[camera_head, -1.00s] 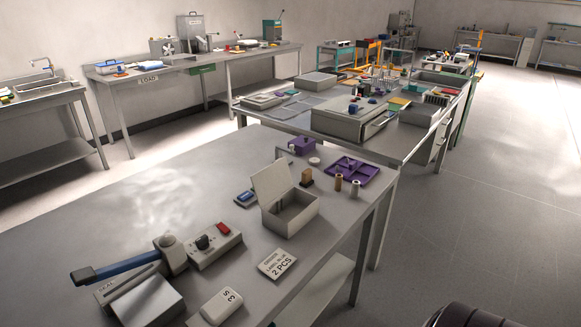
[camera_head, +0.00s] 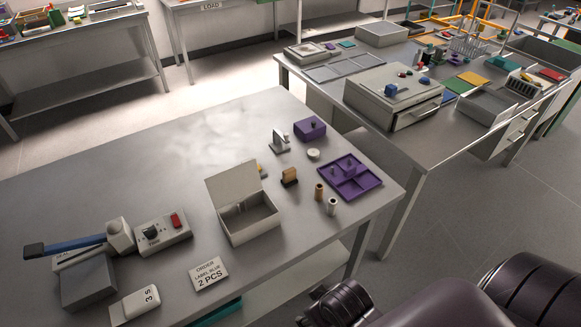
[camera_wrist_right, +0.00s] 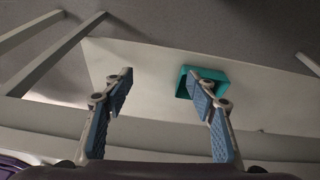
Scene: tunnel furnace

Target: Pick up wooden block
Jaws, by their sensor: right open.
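A pale shelf surface and a teal bin (camera_wrist_right: 222,72) lie beyond the fingers. The wooden block is not visible in that view. My left gripper is not in view.
The near table (camera_head: 120,170) has a clear left and middle part. A grey device with a blue handle (camera_head: 70,246), a control box (camera_head: 163,233) and a label card (camera_head: 209,273) are at its front. A second table (camera_head: 440,150) stands behind right.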

